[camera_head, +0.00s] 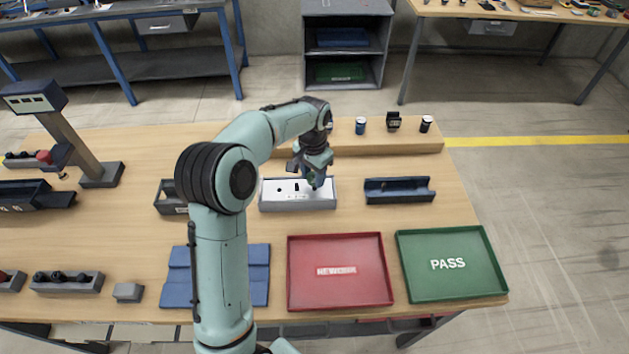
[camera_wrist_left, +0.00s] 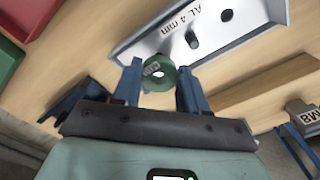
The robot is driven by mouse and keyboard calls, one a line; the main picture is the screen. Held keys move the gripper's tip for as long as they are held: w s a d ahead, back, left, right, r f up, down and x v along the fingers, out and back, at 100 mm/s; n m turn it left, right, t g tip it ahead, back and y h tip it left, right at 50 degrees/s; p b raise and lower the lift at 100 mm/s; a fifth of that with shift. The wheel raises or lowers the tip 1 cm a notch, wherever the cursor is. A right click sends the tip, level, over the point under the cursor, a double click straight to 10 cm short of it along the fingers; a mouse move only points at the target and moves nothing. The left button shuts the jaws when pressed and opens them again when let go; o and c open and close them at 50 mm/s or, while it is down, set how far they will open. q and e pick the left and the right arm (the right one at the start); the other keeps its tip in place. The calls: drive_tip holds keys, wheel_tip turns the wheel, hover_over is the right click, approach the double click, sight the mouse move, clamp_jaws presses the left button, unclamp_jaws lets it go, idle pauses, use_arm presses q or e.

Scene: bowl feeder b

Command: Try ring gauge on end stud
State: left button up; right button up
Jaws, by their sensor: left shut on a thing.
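My left gripper (camera_head: 316,180) is over the right part of a pale grey block-like tray (camera_head: 298,205) on the wooden table. A dark stud (camera_wrist_left: 192,40) stands on the tray's light plate, which is marked "AL 4 mm". A dark round spot, perhaps a hole, lies beyond it. The ring gauge appears apart from the stud, not around it; its height over the plate is hard to judge. My right gripper is out of view.
A red tray (camera_head: 340,295) and a green PASS tray (camera_head: 452,290) lie at the front right. A dark blue cradle (camera_head: 400,196) stands right of the pale tray. A raised wooden shelf (camera_head: 385,143) with small items runs behind. A blue mat (camera_head: 258,275) lies in front.

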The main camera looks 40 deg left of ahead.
use_arm(q)
drive_tip(key=shift+r+p, duration=0.45)
drive_tip(key=shift+r, duration=1.7)
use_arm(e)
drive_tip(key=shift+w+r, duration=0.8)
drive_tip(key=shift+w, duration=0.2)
